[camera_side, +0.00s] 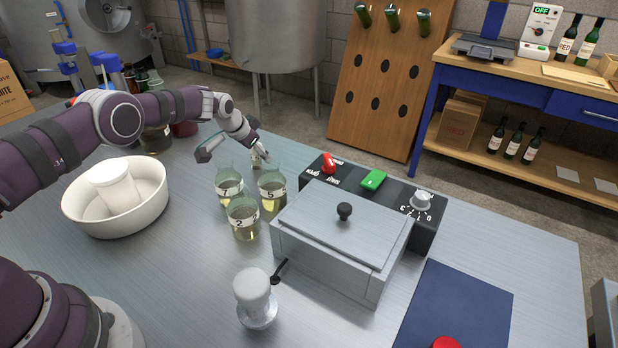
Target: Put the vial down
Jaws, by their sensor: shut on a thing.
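A small vial (256,159) with a pale label shows on the far side of the flasks, at the tip of my gripper (254,147). My gripper is shut on it, reaching down from the upper left. The vial looks about upright and close to the steel table (180,285). I cannot tell whether its base touches the table.
Glass flasks marked 7 (229,188), 5 (271,190) and 2 (243,219) stand just in front of the vial. A lidded metal bath (340,240) with a control panel (395,202) is to the right. A white bowl (75,212) stands left.

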